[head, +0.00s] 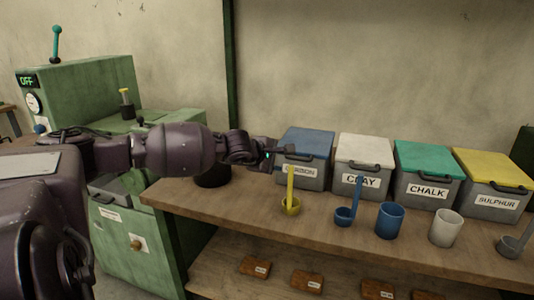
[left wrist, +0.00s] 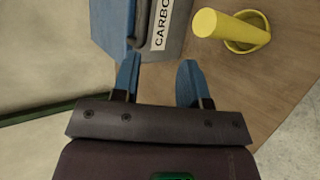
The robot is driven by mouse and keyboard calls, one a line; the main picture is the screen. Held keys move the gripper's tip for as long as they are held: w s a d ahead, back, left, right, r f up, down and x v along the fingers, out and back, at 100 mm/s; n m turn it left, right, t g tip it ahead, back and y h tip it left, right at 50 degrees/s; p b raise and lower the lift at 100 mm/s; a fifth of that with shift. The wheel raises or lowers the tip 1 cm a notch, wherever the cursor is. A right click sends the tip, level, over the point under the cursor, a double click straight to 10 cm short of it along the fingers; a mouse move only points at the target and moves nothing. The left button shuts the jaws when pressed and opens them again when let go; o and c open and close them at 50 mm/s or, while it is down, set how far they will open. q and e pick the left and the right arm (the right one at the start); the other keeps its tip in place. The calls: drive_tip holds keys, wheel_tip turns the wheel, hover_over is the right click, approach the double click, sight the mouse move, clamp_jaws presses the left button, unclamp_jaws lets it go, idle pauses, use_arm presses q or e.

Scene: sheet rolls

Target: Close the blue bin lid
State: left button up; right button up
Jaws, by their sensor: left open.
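The blue lid (head: 306,141) lies over the top of the grey bin labelled CARBON (head: 311,183), at the left end of the row of bins. It looks down on the rim, with no gap that I can make out. In the left wrist view the lid (left wrist: 112,24) is at the top, just beyond one fingertip. My left gripper (head: 271,152) is open and empty at the lid's left front side, near its handle. Its blue fingers (left wrist: 159,78) stand apart; whether one touches the bin is unclear. My right gripper is out of view.
A yellow ladle (head: 291,203) stands in front of the CARBON bin. A blue ladle (head: 344,215), blue cup (head: 390,220) and white cup (head: 445,228) stand further right on the wooden bench (head: 245,207). A dark round pot (head: 212,176) sits below my left forearm.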

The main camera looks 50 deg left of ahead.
use_arm(q)
drive_tip(key=v, duration=0.2)
drive_tip(key=shift+s+r+p, duration=0.2)
drive_tip(key=shift+r+p, duration=0.1)
drive_tip(key=shift+p, duration=0.1)
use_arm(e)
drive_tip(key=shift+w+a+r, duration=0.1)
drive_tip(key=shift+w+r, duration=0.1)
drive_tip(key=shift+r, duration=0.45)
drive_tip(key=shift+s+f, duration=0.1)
use_arm(q)
drive_tip(key=s+d+f+n+t+h+p, duration=0.2)
drive_tip(key=s+d+f+n+h, duration=0.5)
drive_tip(key=s+d+f+n, duration=0.75)
drive_tip(key=s+d+f+n+g+y+p, duration=0.1)
drive_tip(key=s+d+f+n+y, duration=0.2)
drive_tip(key=s+n, duration=0.6)
drive_tip(key=s+d+f+n+g+y+p, duration=0.1)
drive_tip(key=s+d+f+n, duration=0.7)
drive_tip(key=n, duration=1.8)
drive_tip(key=s+y+p, duration=0.1)
drive_tip(key=y, duration=0.1)
drive_tip(key=shift+s+d+f+g+y, duration=0.2)
drive_tip(key=shift+d+f+g+y, duration=0.1)
drive_tip(key=shift+f, duration=0.05)
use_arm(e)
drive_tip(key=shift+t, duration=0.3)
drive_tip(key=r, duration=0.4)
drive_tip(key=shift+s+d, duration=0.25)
